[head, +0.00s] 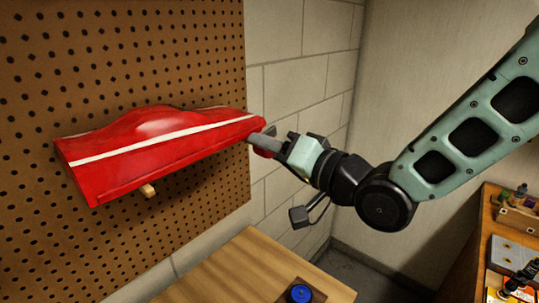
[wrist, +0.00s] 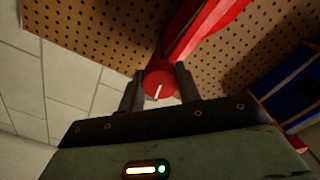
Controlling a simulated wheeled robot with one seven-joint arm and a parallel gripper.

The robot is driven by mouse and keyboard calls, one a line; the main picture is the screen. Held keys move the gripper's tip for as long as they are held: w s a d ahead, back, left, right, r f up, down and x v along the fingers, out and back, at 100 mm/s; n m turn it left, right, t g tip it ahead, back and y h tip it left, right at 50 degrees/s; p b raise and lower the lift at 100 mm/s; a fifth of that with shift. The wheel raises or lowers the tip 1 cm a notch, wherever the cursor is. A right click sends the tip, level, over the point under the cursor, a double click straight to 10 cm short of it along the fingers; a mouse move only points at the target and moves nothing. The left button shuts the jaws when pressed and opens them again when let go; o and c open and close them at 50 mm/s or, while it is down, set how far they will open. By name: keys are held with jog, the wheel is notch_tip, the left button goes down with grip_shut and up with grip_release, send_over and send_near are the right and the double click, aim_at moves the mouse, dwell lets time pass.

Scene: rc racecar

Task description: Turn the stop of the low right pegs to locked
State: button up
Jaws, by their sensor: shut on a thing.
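A red car body shell (head: 150,140) with a white stripe rests against the pegboard, and a wooden peg (head: 148,190) shows under it. The stop is a round red knob (wrist: 152,80) with a white mark, at the shell's right end. My gripper (head: 263,143) is there, and the wrist view shows its two dark fingers (wrist: 160,78) on either side of the knob, shut on it. The white mark is tilted slightly from upright in that view. In the head view the fingers hide most of the knob. I cannot read any locked marking.
The pegboard (head: 200,60) ends at a block wall (head: 290,90) on the right. A wooden table (head: 235,270) below holds a blue round knob (head: 300,293) on a block. A cluttered bench (head: 490,230) stands at the right. A blue thing (wrist: 295,95) shows in the wrist view.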

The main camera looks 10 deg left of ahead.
jog(key=n+b, duration=0.1)
jog(key=b, duration=0.1)
jog(key=n+b, duration=0.2)
jog(key=shift+f+b, duration=0.25)
jog(key=shift+b, duration=0.05)
jog(key=n+b, duration=0.5)
jog(key=b, duration=0.1)
jog(key=n+b, duration=0.4)
jog(key=b, duration=0.1)
jog(key=shift+r, duration=0.1)
jog(key=n+b, duration=0.3)
jog(key=n, duration=0.1)
jog(key=shift+r+b, duration=0.2)
jog(key=shift+b, duration=0.2)
jog(key=shift+n, duration=0.4)
jog(key=shift+r, duration=0.1)
jog(key=o, duration=0.9)
jog(key=shift+s, duration=0.1)
jog(key=shift+o, duration=0.3)
